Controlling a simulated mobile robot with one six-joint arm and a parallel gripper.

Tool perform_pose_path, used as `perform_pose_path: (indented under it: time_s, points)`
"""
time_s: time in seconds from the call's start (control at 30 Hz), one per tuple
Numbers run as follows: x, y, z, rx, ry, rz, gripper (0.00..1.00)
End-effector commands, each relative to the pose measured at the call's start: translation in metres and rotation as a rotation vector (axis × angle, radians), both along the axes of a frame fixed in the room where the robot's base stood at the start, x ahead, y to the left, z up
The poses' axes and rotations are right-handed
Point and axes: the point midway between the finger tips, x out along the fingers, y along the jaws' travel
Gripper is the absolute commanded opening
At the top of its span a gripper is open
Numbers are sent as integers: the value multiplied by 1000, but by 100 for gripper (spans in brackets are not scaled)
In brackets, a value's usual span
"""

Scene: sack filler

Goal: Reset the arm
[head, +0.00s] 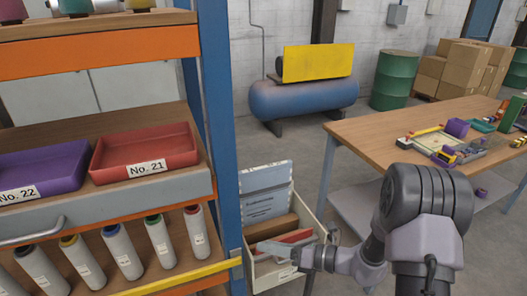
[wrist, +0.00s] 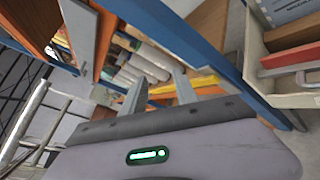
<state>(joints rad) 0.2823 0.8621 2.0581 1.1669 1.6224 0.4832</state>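My arm (head: 415,215) shows at the lower right of the head view, bent and reaching left. My gripper (head: 300,258) is in front of an open drawer-like box with papers (head: 262,215), by the shelf's blue post. I cannot tell whether it touches the box. In the wrist view, the two fingers of my gripper (wrist: 158,95) stand well apart, with nothing visible between them. The shelf and its white cylinders lie beyond them.
The shelf (head: 110,200) on the left has a blue post (head: 222,120), a red tray (head: 146,150), a purple tray (head: 45,168) and several white cylinders (head: 120,250). A wooden table (head: 370,130) holds clutter at right. A blue tank (head: 300,98), green barrels (head: 394,75) and cardboard boxes (head: 465,65) stand behind.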

Motion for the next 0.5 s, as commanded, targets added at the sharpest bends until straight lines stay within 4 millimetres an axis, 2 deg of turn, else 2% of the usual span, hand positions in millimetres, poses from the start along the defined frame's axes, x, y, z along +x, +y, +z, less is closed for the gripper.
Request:
perform_pose_path:
  time_s: [0.03,0.1,0.2,0.27,0.33,0.4,0.5]
  points:
    - [-25,17,41,-123,-145,150,36]
    - [-70,30,81,-317,-356,370,36]
    - [-134,30,117,-607,-671,667,36]
    - [-167,19,131,-791,-861,837,36]
    - [-198,-1,143,-1008,-1073,1021,36]
    - [-218,-23,153,-1214,-1252,1178,36]
    - [-234,-50,167,-1454,-1433,1344,36]
